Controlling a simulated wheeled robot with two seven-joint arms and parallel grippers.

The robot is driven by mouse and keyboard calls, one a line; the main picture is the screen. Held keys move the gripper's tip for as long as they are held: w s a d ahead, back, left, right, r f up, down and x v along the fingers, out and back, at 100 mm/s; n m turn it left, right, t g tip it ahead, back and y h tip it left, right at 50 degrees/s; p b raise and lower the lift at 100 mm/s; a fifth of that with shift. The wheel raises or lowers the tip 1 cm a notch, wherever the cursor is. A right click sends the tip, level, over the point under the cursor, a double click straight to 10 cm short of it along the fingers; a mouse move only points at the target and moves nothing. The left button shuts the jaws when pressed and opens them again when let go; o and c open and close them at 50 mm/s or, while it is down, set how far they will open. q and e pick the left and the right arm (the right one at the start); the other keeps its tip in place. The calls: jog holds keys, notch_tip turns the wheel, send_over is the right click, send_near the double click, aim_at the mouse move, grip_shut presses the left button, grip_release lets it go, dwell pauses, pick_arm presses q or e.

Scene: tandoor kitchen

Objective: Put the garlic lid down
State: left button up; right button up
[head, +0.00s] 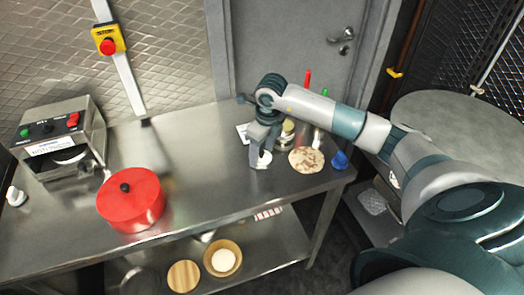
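My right gripper (258,163) reaches down to the steel counter (205,178) near its right end. A small white round thing (264,160) shows at its fingertips; it may be the garlic lid, but it is too small and too covered to be sure. I cannot tell whether the fingers are closed on it or just beside it. A small jar with a pale yellow-green top (288,126) stands just behind and to the right of the gripper, partly hidden by my arm. My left gripper is not in view.
A spotted flatbread (306,159) and a blue item (340,160) lie to the right. A red lidded pot (131,203) and a steel machine (62,140) stand left. The counter between pot and gripper is clear. Wooden-coloured round items (184,276) sit on the lower shelf.

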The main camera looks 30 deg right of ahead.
aim_at(265, 159)
jog(key=shift+o, duration=0.6)
jog(key=shift+r+p, duration=0.2)
jog(key=shift+p, duration=0.1)
jog(key=shift+r+b, duration=0.2)
jog(key=shift+b, duration=0.1)
notch_tip(265, 159, up, 11)
jog(key=s+b, duration=0.1)
jog(key=b, duration=0.3)
jog(key=shift+s+d+r, duration=0.2)
jog(key=shift+d, duration=0.05)
jog(key=shift+f, duration=0.1)
